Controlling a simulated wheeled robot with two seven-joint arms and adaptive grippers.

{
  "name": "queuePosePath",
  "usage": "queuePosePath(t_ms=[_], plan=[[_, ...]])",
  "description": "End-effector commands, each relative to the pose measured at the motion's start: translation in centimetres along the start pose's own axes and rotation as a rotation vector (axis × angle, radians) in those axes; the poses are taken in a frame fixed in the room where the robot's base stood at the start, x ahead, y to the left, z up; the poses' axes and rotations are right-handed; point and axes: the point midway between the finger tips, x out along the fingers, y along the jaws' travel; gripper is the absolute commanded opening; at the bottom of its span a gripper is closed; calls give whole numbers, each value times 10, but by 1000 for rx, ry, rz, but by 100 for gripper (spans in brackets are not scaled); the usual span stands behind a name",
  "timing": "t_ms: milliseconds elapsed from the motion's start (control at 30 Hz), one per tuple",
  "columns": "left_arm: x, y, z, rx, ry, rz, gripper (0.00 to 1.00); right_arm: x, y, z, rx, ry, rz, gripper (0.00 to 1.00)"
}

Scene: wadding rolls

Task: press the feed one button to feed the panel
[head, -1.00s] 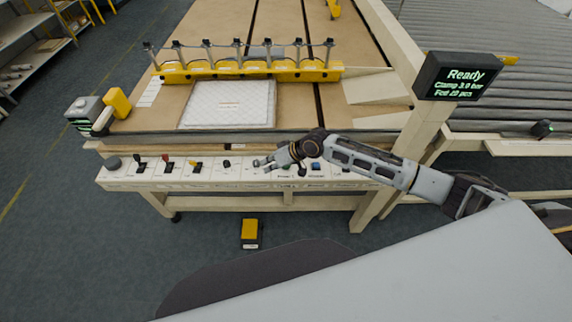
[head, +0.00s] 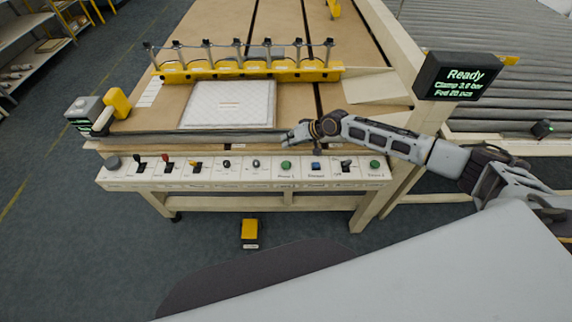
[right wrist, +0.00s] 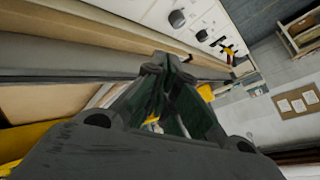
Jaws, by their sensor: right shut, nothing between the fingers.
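A white control strip (head: 145,180) runs along the table's front edge. It carries a green button (head: 286,165), a blue button (head: 316,166) and another green button (head: 374,165) at the right end. Their labels are too small to read surely, so I cannot tell which is feed one. My right gripper (head: 287,140) is shut and empty, above and just behind the left green button, apart from it. It also shows shut in the right wrist view (right wrist: 172,66). A white quilted panel (head: 230,95) lies flat on the table. My left gripper is not in view.
A yellow clamp bar (head: 200,75) with several posts crosses the table behind the panel. A display (head: 458,78) at the right reads "Ready". Several knobs and switches fill the strip's left part. A yellow pedal (head: 250,229) stands on the floor.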

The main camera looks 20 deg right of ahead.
Motion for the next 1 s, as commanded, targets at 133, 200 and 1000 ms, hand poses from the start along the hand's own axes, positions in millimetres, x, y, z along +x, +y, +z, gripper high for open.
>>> queuePosePath(t_ms=[133,200,1000], plan=[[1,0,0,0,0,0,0,1,0,1,0,0,0,0],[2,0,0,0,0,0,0,2,1,2,0,0,0,0],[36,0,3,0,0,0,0,34,25,25,0,0,0,0]])
